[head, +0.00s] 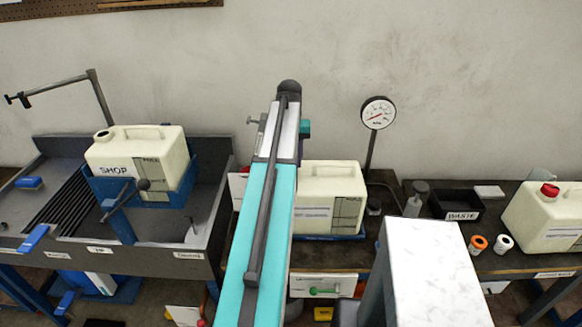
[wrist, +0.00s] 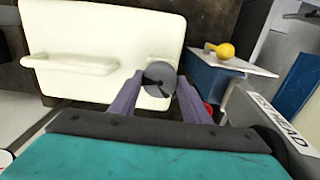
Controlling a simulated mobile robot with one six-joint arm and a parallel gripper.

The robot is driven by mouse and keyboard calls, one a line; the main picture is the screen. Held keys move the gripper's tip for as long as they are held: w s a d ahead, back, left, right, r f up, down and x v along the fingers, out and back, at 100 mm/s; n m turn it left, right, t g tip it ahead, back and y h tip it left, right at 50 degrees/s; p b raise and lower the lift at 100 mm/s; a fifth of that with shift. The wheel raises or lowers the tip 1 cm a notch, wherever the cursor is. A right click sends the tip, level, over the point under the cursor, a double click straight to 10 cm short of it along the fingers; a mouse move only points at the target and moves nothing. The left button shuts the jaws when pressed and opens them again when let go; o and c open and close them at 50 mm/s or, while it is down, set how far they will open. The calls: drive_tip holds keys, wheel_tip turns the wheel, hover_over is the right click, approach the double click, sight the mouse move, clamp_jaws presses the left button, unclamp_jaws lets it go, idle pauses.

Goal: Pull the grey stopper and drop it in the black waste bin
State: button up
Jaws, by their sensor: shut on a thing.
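In the wrist view my gripper (wrist: 158,88) has its two purple-grey fingers closed around the round grey stopper (wrist: 160,74). The stopper shows against a cream canister (wrist: 105,30) with a moulded handle. I cannot tell whether the stopper still sits in the canister's neck or is clear of it. In the head view a cream canister (head: 330,185) stands behind my teal arm, partly covered by it; my gripper is hidden there. The black waste bin (head: 460,216), labelled WASTE, stands on the dark bench to the right.
A cream canister marked SHOP (head: 140,152) sits in a blue cradle at left. A canister with a red cap (head: 550,190) stands at far right. A gauge (head: 377,112) rises behind the bench. A white-topped block (head: 435,265) stands in front. A yellow knob (wrist: 225,50) lies near the canister.

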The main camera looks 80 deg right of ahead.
drive_tip(key=shift+r+p, duration=1.5)
drive_tip(key=shift+r, duration=0.95)
drive_tip(key=shift+s, duration=0.2)
